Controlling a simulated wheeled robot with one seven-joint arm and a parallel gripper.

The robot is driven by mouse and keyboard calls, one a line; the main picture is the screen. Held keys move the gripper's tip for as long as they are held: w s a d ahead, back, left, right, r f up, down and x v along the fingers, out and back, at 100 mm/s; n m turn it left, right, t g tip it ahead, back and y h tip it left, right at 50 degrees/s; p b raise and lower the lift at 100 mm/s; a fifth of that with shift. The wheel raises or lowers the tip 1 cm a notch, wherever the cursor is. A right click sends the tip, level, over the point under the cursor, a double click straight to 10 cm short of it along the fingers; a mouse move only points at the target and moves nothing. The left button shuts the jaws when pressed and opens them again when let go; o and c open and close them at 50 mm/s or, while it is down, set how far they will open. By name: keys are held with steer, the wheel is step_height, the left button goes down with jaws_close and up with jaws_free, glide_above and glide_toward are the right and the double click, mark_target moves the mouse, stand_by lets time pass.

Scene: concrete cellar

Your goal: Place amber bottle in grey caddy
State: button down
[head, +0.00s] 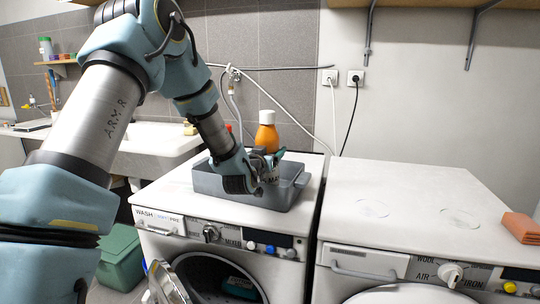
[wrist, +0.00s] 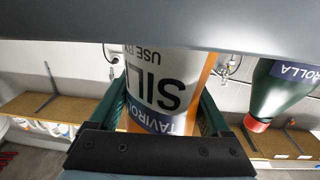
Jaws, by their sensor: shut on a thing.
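The amber bottle (head: 266,138) is orange with a white cap and stands upright at the grey caddy (head: 290,197) on the left washing machine. My gripper (head: 266,170) is over the caddy, shut on the bottle's lower body. In the wrist view the bottle's white label (wrist: 160,75) sits between the two green fingers (wrist: 165,110). The caddy's grey wall (wrist: 160,25) covers the bottle's base there, so the base looks lower than the rim. I cannot tell whether it touches the caddy floor.
A green bottle with a red cap (wrist: 285,90) is close by in the wrist view. The left machine's door (head: 168,284) hangs open.

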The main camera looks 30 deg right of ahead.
steer(key=shift+f, duration=0.95)
jaws_free()
